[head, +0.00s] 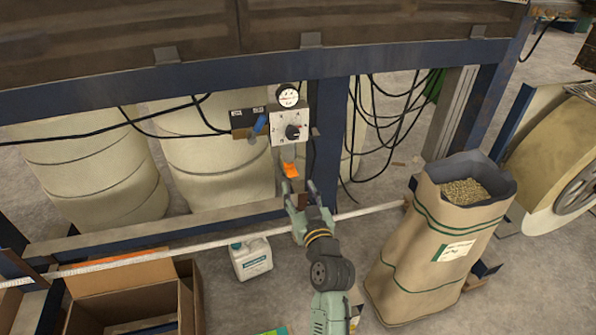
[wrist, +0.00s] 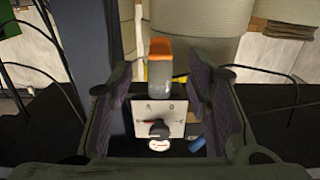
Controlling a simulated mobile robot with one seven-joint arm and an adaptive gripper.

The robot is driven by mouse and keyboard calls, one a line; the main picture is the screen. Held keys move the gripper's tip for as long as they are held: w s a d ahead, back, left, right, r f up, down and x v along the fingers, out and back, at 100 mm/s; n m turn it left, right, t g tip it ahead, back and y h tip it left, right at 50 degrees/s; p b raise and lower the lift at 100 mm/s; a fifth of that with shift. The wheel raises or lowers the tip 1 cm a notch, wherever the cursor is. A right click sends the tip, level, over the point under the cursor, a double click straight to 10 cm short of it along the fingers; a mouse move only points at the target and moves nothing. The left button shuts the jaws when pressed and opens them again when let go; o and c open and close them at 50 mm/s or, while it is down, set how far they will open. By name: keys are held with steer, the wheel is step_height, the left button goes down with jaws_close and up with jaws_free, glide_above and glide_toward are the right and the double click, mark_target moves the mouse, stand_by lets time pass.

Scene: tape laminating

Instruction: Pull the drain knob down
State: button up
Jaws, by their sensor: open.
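The orange drain knob (head: 290,170) hangs under a grey cylinder below the small control panel (head: 285,126). In the wrist view, which shows the panel upside down, the orange knob (wrist: 174,48) tops the grey cylinder (wrist: 159,69). My gripper (head: 298,186) is open and empty, just below the knob in the head view. In the wrist view its two fingers stand left and right of the cylinder, with gaps on both sides. I see no contact; the exact depth between fingers and knob is hard to tell.
The panel carries a round gauge (head: 288,96) and a black dial (head: 293,132), with a blue lever (head: 260,125) to its left. A blue post (head: 331,140) and hanging black cables are close on the right. A paper sack (head: 425,245) and a white jug (head: 251,260) stand below.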

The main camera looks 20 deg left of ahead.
mark_target(294, 177)
steer(key=p+x, duration=0.1)
steer(key=x, duration=0.6)
steer(key=shift+w, duration=0.1)
steer(key=shift+c, duration=0.4)
